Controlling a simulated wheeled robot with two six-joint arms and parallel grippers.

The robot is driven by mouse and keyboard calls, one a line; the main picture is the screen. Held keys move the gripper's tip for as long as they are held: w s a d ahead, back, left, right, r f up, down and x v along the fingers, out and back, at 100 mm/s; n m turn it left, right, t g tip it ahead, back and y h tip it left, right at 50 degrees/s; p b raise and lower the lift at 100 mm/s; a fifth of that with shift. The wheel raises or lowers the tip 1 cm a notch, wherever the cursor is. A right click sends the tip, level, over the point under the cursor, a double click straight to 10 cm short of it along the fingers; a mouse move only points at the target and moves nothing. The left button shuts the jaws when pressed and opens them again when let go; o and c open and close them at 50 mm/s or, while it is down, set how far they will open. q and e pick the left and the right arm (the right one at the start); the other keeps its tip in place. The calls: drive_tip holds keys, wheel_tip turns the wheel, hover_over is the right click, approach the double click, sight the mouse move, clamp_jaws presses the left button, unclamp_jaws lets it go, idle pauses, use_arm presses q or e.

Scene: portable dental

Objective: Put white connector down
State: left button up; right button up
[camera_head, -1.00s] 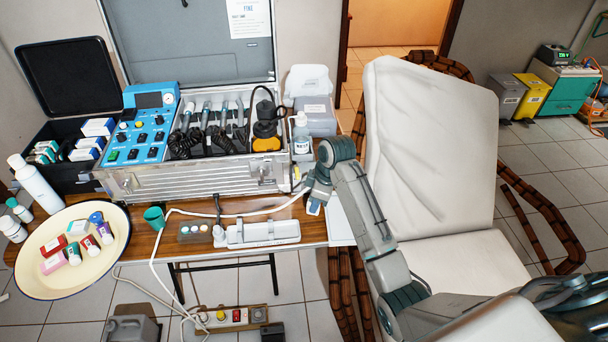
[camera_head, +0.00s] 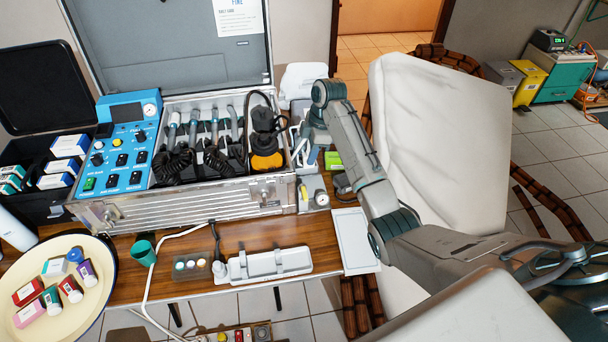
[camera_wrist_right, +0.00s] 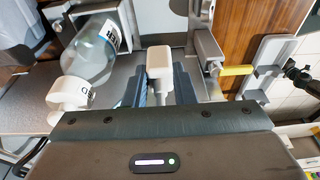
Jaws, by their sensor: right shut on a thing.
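The white connector (camera_wrist_right: 160,62) shows in the wrist view as a small pale block between the two fingers of my right gripper (camera_wrist_right: 160,85), which is shut on it. A clear bottle (camera_wrist_right: 92,55) with a white cap lies close to the left of the fingers in the wrist view. My left gripper is not in view.
A white cable (camera_head: 158,265) runs off the table's front edge. A cream dish (camera_head: 85,318) holds small boxes at left. The white chair (camera_head: 440,150) stands at right.

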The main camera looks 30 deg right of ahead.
drive_tip(key=f, duration=0.2)
drive_tip(key=s+f+p, duration=0.1)
drive_tip(key=f, duration=0.1)
drive_tip(key=shift+f, duration=0.35)
drive_tip(key=x, duration=0.2)
drive_tip(key=d+x, duration=0.1)
drive_tip(key=x, duration=0.1)
drive_tip(key=shift+f, duration=0.1)
drive_tip(key=o, duration=1)
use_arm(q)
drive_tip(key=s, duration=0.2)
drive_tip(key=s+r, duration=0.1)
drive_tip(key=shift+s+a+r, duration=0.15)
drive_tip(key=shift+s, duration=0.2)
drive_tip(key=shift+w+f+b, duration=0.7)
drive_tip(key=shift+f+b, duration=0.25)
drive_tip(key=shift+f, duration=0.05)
use_arm(e)
drive_tip(key=v, duration=1.2)
